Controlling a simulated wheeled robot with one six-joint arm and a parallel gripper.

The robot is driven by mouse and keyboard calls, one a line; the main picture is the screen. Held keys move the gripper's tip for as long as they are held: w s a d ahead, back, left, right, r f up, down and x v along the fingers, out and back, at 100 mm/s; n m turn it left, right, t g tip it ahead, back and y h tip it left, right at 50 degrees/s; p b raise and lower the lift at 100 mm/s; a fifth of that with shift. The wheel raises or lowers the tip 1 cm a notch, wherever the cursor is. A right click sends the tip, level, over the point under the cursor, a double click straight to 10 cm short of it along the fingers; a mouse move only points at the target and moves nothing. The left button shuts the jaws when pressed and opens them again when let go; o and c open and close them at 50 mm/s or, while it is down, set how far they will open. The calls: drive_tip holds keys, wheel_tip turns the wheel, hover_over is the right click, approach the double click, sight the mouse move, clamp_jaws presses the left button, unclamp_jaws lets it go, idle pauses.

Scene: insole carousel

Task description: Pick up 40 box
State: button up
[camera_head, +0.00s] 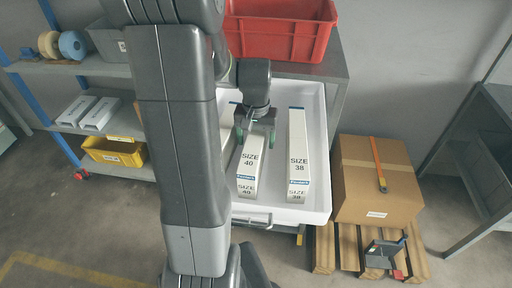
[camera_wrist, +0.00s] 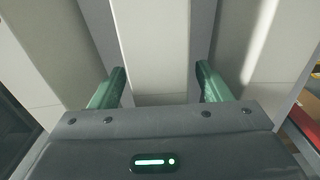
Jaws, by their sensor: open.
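The size 40 box (camera_head: 249,170) is a long white box lying in a white tray (camera_head: 319,207), with "SIZE 40" printed on its top and near end. A similar size 38 box (camera_head: 298,155) lies to its right. My gripper (camera_head: 254,138) is over the far part of the size 40 box. In the wrist view, the green fingers of my gripper (camera_wrist: 157,88) stand apart on either side of a white box (camera_wrist: 152,45). Contact with the box cannot be told. My arm hides the left part of the tray.
A red crate (camera_head: 280,38) stands behind the tray. A cardboard box (camera_head: 376,180) sits on a wooden pallet (camera_head: 349,246) to the right. Shelves at left hold tape rolls (camera_head: 72,45), white boxes and a yellow bin (camera_head: 115,151).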

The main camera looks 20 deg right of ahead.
drive_tip(key=shift+f, duration=1.5)
drive_tip(key=c, duration=1.1)
drive_tip(key=shift+c, duration=0.2)
drive_tip(key=shift+r, duration=0.2)
